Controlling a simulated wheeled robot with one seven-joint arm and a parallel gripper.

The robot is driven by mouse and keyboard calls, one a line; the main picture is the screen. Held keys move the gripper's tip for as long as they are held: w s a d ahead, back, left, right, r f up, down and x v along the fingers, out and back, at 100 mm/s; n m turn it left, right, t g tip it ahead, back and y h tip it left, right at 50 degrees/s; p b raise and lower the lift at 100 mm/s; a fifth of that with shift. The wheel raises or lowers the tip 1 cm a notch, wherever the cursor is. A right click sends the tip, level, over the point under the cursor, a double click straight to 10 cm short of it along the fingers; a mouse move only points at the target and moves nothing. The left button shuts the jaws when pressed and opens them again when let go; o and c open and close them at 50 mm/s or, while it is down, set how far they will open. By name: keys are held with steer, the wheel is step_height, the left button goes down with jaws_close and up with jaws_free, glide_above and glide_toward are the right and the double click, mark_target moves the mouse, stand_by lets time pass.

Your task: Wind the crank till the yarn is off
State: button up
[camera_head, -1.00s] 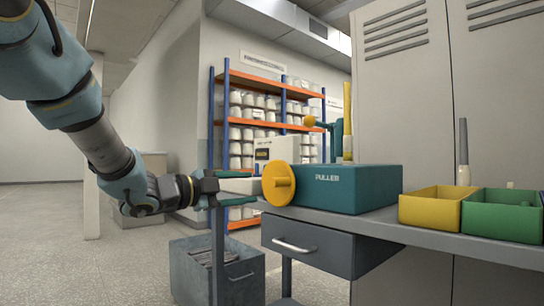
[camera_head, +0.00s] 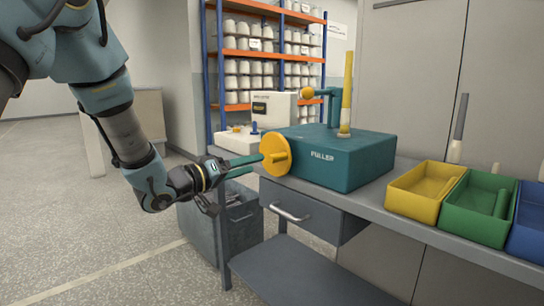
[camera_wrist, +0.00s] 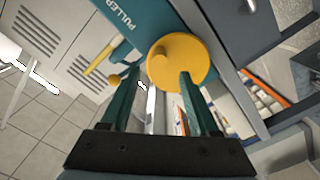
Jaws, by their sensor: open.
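The teal puller box (camera_head: 330,160) stands on the grey bench with a yellow crank disc (camera_head: 276,142) on its left side. The disc and its round knob (camera_wrist: 157,66) show in the wrist view. A tall yellow yarn-wound bobbin (camera_head: 347,85) stands upright on the box, beside a teal post with an arm ending in a yellow ball (camera_head: 307,92). My gripper (camera_head: 263,166) is open, its teal fingers pointing at the disc from the left. In the wrist view the knob appears between the fingertips (camera_wrist: 157,76); contact cannot be told.
Yellow (camera_head: 425,190), green (camera_head: 478,215) and blue (camera_head: 527,235) bins stand to the right on the bench. A drawer (camera_head: 310,212) is under the bench. A grey metal bin (camera_head: 240,222) stands on the floor below my gripper. A white machine (camera_head: 272,108) and yarn shelves are behind.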

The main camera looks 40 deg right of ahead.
mark_target(266, 160)
steer(key=d, duration=0.8)
steer(key=shift+s, duration=0.2)
jaws_close()
